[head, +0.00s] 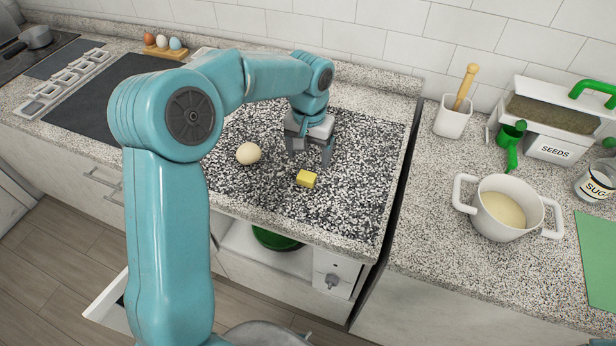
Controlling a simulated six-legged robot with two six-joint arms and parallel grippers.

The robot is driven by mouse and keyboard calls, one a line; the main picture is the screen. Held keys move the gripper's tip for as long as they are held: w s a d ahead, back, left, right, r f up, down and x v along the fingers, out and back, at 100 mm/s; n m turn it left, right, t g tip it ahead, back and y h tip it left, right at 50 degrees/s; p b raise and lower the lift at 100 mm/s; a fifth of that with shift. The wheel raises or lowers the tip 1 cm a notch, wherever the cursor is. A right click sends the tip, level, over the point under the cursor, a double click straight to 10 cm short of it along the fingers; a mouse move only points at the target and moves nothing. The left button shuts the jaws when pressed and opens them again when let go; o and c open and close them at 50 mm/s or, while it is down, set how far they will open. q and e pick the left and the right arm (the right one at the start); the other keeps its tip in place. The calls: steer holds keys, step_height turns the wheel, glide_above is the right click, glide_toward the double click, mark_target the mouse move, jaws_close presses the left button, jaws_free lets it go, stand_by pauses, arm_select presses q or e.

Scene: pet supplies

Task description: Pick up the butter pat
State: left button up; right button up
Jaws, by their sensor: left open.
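The butter pat (306,179) is a small yellow block lying on the dark speckled board (355,190) on the counter. My left gripper (311,160) points down just behind the butter pat, a little above the board. Its jaws are open, with a gap between the fingers and nothing seen held. The butter pat shows in front of the fingers and looks apart from them. My right gripper is not in view.
A pale round ball (248,153) lies left of the butter pat. A white pot (507,206), a seed box (550,125) and a utensil holder (452,118) stand on the right counter. Eggs (162,42) sit at the back left. The board's right side is clear.

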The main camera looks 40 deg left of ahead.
mark_target(307, 176)
arm_select(q)
steer(key=shift+s+d+f, duration=0.15)
steer(key=shift+s+f, duration=0.05)
steer(key=shift+f, duration=0.45)
steer(key=shift+s+a+f+p, duration=0.15)
steer(key=shift+f+p, duration=0.15)
steer(key=shift+f, duration=1.05)
steer(key=shift+s+a+f+p, duration=0.15)
steer(key=shift+f+p, duration=0.1)
steer(key=shift+f, duration=1.05)
steer(key=shift+d, duration=0.15)
steer(key=c, duration=1.1)
